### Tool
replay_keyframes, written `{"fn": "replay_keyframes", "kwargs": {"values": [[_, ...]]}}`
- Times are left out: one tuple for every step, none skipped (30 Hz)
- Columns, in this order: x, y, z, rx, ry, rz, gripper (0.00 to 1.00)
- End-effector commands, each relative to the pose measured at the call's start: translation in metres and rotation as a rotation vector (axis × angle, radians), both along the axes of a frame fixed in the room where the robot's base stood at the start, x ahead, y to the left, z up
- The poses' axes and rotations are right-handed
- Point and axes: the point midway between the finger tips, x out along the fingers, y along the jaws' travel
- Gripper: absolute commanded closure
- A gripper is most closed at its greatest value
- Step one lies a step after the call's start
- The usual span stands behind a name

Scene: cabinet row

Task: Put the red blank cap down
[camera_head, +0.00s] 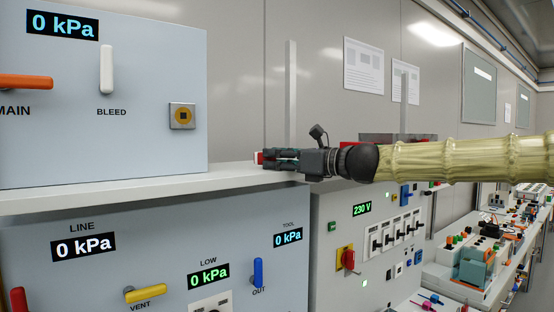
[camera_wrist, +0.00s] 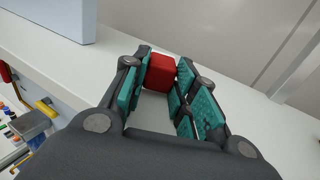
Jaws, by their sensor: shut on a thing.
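The red blank cap (camera_wrist: 160,71) is a small red block between the fingertips of my gripper (camera_wrist: 158,85) in the wrist view. The teal finger pads press on both of its sides. In the head view my gripper (camera_head: 264,159) points left, low over the pale shelf top (camera_head: 225,178), and a little of the red cap (camera_head: 258,157) shows at the fingertips. I cannot tell whether the cap touches the shelf.
A grey panel box (camera_head: 140,130) with a MAIN lever and a BLEED lever stands on the shelf left of my gripper. Below the shelf edge are panels with valve levers and a 230 V display (camera_head: 362,210). Bare shelf lies around the fingers. A grey wall (camera_head: 240,60) stands behind.

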Motion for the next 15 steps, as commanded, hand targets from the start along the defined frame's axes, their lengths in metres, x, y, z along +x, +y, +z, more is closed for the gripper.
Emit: {"fn": "replay_keyframes", "kwargs": {"values": [[0.000,0.000,-0.003,0.001,0.001,0.000,1.00],[0.000,0.000,-0.003,0.001,0.001,0.000,1.00],[0.000,0.000,-0.004,0.001,0.001,0.000,1.00],[0.000,0.000,-0.005,0.001,0.001,0.000,1.00],[0.000,0.000,-0.006,0.001,0.001,0.000,1.00],[0.000,0.000,-0.007,0.001,0.001,0.000,1.00],[0.000,0.000,-0.008,0.001,0.001,0.000,1.00],[0.000,0.000,-0.009,0.000,0.002,0.000,1.00],[0.000,0.000,-0.010,0.000,0.002,0.000,1.00],[0.000,0.000,-0.011,-0.001,0.003,0.001,1.00],[0.000,0.000,-0.012,-0.001,0.003,0.001,1.00],[0.000,0.000,-0.014,-0.001,0.004,0.001,1.00],[0.000,0.000,-0.015,-0.002,0.005,0.001,1.00],[0.000,0.001,-0.016,-0.002,0.005,0.001,1.00],[0.000,0.001,-0.017,-0.002,0.006,0.002,1.00]]}}
